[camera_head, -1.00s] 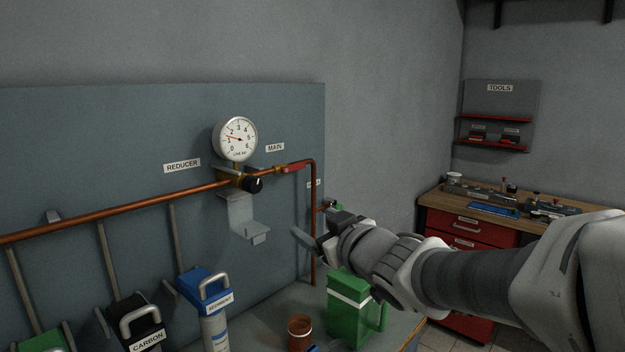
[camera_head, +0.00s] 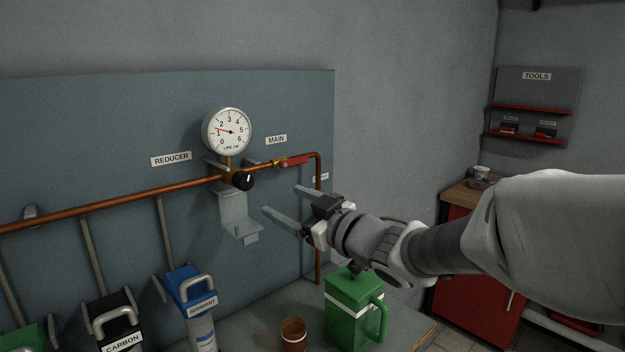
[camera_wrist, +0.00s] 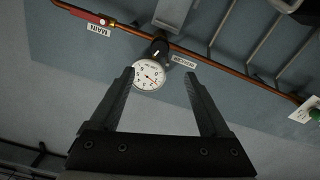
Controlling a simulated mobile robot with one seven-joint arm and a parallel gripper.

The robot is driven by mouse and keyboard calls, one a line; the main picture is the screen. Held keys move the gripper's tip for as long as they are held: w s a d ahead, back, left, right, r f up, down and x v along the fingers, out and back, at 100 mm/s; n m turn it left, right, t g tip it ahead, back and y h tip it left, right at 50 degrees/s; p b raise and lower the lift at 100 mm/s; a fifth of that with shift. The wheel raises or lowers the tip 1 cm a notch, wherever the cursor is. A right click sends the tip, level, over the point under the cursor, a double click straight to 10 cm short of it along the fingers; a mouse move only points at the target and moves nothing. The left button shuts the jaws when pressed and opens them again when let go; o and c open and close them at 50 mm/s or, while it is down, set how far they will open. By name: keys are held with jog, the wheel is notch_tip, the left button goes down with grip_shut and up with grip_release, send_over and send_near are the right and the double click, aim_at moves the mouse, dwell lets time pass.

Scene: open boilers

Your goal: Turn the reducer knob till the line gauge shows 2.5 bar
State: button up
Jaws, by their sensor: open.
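The reducer knob (camera_head: 243,180) is a black round knob on the brass reducer in the copper pipe, below the round white line gauge (camera_head: 227,131). The gauge needle points left, about midway between 1 and 2. My gripper (camera_head: 282,199) is open and empty, to the right of the knob and apart from it, its fingers pointing left toward the wall panel. In the wrist view the gauge (camera_wrist: 149,75) shows upside down between my fingertips (camera_wrist: 158,73), with the dark knob (camera_wrist: 158,48) just beyond it. Nothing hides the knob in the head view.
A grey bracket (camera_head: 236,214) hangs below the reducer. The red main valve handle (camera_head: 295,161) sits on the pipe to the right. A green jug (camera_head: 352,300) and a brown cup (camera_head: 293,335) stand on the bench below. Filter housings stand at lower left.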

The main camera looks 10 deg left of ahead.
aim_at(247, 183)
jog(key=p+x, duration=0.1)
jog(key=x, duration=1.4)
jog(key=shift+w+p, duration=0.1)
jog(key=shift+p, duration=0.25)
grip_shut()
